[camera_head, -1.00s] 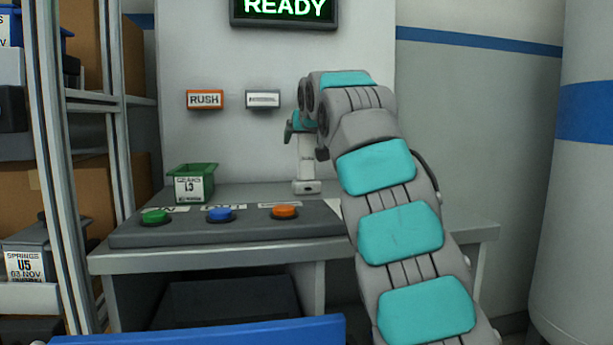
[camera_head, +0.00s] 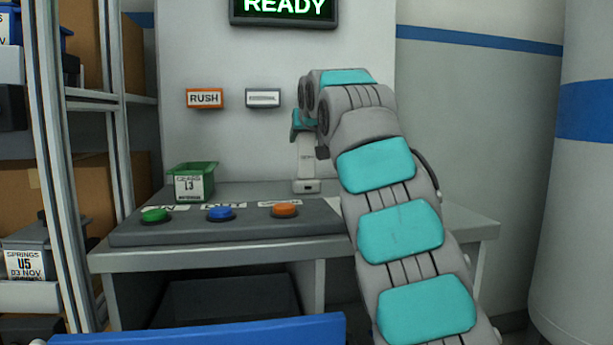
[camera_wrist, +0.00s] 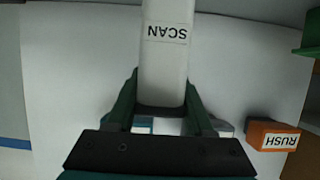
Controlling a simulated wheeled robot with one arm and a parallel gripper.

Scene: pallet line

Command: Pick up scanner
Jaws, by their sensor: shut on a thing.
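The scanner (camera_wrist: 165,62) is a white, upright bar with a "SCAN" label, shown upside down in the wrist view. My gripper (camera_wrist: 160,100) is shut on it, with one green finger along each side. In the head view the scanner (camera_head: 307,160) stands at the back of the bench, with a wider base at its foot. My gripper (camera_head: 305,122) is at its upper part, partly hidden by my arm. I cannot tell whether the scanner's foot touches the bench.
A console with green (camera_head: 156,216), blue (camera_head: 221,214) and orange (camera_head: 285,210) buttons lies on the bench (camera_head: 420,236). A green bin (camera_head: 193,184) stands at the left. An orange RUSH box (camera_head: 205,98) and a grey box (camera_head: 263,98) are on the back wall. Shelving (camera_head: 115,100) is left.

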